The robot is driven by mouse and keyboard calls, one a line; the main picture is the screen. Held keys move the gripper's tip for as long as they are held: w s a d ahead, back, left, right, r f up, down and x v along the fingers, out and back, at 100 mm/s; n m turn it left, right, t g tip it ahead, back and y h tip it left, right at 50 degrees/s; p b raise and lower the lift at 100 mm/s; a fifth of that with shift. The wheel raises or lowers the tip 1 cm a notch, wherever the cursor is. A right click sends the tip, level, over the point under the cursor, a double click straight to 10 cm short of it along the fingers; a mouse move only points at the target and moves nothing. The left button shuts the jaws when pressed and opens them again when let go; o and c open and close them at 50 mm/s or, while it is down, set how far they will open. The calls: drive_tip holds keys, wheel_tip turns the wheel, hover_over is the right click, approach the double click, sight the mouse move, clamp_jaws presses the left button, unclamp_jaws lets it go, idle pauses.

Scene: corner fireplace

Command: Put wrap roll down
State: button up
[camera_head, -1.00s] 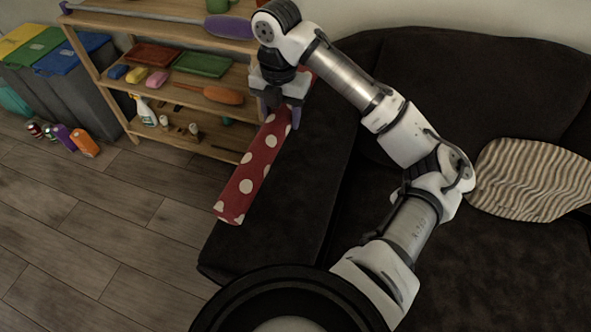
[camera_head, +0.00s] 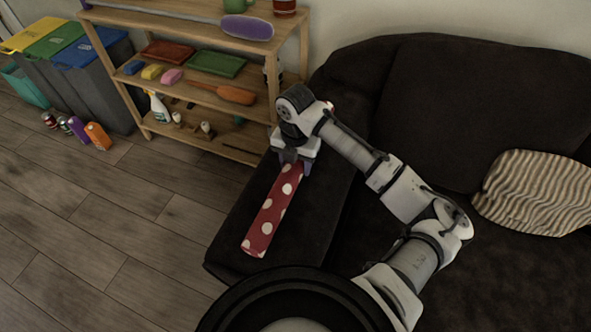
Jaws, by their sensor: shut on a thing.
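The wrap roll (camera_head: 271,217) is a long red tube with white dots. It lies lengthwise along the left arm of the dark sofa (camera_head: 232,240), or just above it; I cannot tell whether it touches. My gripper (camera_head: 293,164) is shut on the far part of the roll, seen from above. The fingers straddle the roll, and my wrist hides its far end except for a small red bit beyond the wrist.
A wooden shelf (camera_head: 150,122) with trays, brushes and bottles stands behind the sofa arm. Bins (camera_head: 75,75) with coloured lids and several cans and boxes are at the left. A striped cushion (camera_head: 535,190) lies on the sofa.

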sight(296, 172)
drive_tip(key=shift+f, duration=1.6)
drive_tip(key=shift+f, duration=0.1)
drive_tip(key=shift+f, duration=0.15)
drive_tip(key=o, duration=1.1)
drive_tip(key=shift+c, duration=0.2)
wheel_tip(296, 172, up, 12)
drive_tip(key=shift+r+b, duration=0.25)
drive_tip(key=shift+b, duration=0.2)
